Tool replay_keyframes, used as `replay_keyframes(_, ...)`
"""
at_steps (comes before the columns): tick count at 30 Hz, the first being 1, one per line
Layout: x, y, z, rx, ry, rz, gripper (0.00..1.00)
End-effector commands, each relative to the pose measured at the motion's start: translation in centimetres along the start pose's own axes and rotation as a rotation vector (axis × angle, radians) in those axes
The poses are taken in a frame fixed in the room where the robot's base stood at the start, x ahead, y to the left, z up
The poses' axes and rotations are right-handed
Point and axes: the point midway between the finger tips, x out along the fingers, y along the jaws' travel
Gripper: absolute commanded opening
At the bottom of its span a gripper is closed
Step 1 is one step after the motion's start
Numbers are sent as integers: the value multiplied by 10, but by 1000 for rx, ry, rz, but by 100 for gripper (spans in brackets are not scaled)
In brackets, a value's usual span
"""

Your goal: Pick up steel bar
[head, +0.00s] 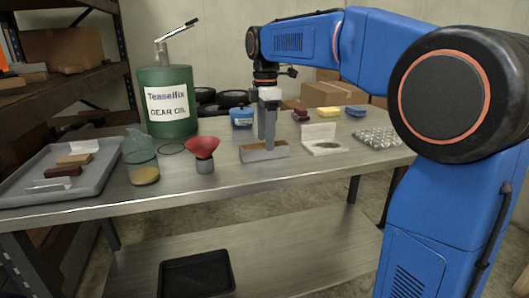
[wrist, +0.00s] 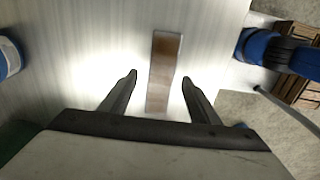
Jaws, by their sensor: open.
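A bar (head: 250,156), grey with a brownish face, lies on the metal workbench (head: 232,183) near its front middle; I take it to be the steel bar. In the wrist view the bar (wrist: 163,70) is long and narrow, brown with paler ends. My gripper (head: 267,148) points down right over the bar in the head view. In the wrist view my gripper (wrist: 160,77) is open, with one finger on each side of the bar's near part and gaps showing on both sides. I cannot tell the exact height of the fingertips above the bench.
A blue tub (head: 241,118) is behind. A green oil drum (head: 167,75), glass jar (head: 141,160) and grey tray (head: 22,190) stand further left.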

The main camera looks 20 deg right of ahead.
Motion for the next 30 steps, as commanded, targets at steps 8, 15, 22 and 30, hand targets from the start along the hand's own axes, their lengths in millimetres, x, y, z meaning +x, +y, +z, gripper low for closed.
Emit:
replay_keyframes(8,32,-2,-3,0,0,-1,56)
replay_keyframes(15,35,-1,-3,0,0,0,56)
replay_keyframes(22,35,-1,-3,0,0,0,13)
replay_keyframes(30,33,-1,-3,0,0,3,0)
